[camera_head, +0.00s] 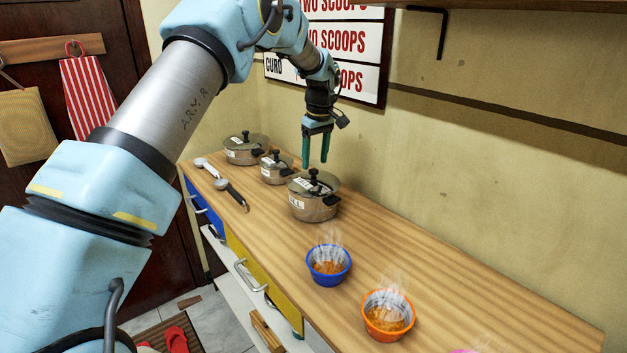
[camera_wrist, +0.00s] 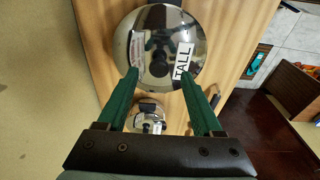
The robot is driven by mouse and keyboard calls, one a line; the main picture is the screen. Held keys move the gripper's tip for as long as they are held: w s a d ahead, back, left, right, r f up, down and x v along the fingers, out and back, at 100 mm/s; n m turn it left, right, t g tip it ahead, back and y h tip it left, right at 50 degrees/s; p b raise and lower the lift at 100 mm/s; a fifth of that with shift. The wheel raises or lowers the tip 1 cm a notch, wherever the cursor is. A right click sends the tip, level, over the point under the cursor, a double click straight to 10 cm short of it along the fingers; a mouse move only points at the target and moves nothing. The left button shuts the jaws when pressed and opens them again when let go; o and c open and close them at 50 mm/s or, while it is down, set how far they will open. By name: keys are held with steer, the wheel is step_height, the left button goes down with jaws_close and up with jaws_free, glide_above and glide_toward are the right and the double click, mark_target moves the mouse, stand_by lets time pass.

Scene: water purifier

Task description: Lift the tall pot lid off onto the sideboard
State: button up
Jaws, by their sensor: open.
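The tall pot (camera_head: 315,211) is a steel pot with a white label, nearest of three pots on the wooden sideboard (camera_head: 420,262). Its shiny lid (camera_head: 326,185) with a black knob sits on it. In the wrist view the lid (camera_wrist: 118,48) carries a white label reading TALL, and its dark knob (camera_wrist: 158,48) lies just beyond the fingertips. My gripper (camera_head: 316,163), with green fingers, points down above the lid, open and empty. In the wrist view its fingertips (camera_wrist: 157,73) are spread, in line with the two sides of the knob. Whether they touch the lid is unclear.
Two more lidded pots stand behind, a small one (camera_head: 276,173) and a wider one (camera_head: 242,155). Two scoops (camera_head: 232,195) lie to their left. A blue bowl (camera_head: 328,267) and an orange bowl (camera_head: 388,315) steam in front. Bare sideboard lies right of the tall pot, along the wall.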

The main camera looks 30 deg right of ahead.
mark_target(314, 170)
steer(key=f, duration=0.1)
steer(key=f+p, duration=0.1)
steer(key=f, duration=0.2)
steer(key=shift+w+f+p, duration=0.15)
steer(key=shift+w+p, duration=0.2)
steer(key=shift+c, duration=0.2)
jaws_close()
